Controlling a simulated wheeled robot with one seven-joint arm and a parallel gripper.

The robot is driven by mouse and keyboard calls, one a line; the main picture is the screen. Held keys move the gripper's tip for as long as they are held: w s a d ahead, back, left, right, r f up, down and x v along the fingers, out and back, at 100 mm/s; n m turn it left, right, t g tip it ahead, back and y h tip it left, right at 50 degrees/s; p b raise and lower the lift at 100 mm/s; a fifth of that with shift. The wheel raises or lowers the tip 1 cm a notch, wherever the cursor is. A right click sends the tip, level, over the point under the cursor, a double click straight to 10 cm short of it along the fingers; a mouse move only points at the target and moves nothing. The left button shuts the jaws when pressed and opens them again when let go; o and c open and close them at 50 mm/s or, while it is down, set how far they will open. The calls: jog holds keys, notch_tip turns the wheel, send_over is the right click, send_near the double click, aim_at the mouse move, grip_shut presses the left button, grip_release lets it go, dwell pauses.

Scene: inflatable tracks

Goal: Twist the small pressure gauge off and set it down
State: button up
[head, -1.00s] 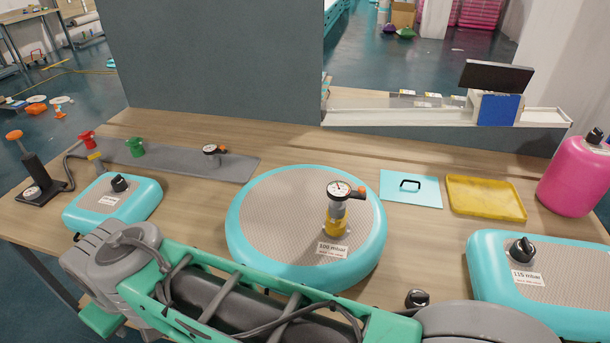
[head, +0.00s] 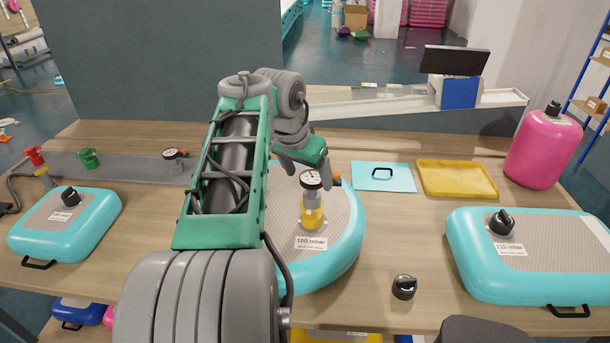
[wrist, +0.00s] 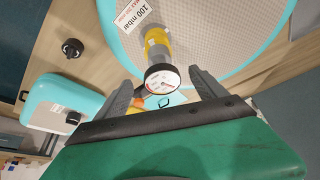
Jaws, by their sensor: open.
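A small pressure gauge (head: 311,179) with a white dial and an orange knob sits on a yellow-and-grey fitting (head: 312,213). The fitting stands upright on the round teal cushion (head: 345,255), labelled 100 mbar. My gripper (head: 308,165) is at the gauge, just behind and above it in the head view. In the wrist view the gauge dial (wrist: 162,79) shows between the two open fingers (wrist: 160,77), with no clear contact.
A light-blue pad (head: 398,178) with a black handle and a yellow tray (head: 457,181) lie to the right. A black cap (head: 404,287) is near the front edge. Teal cushions flank both sides (head: 65,240) (head: 540,275). A pink canister (head: 543,150) stands at the back right.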

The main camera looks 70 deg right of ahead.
jog(key=x, duration=0.7)
jog(key=shift+c, duration=0.5)
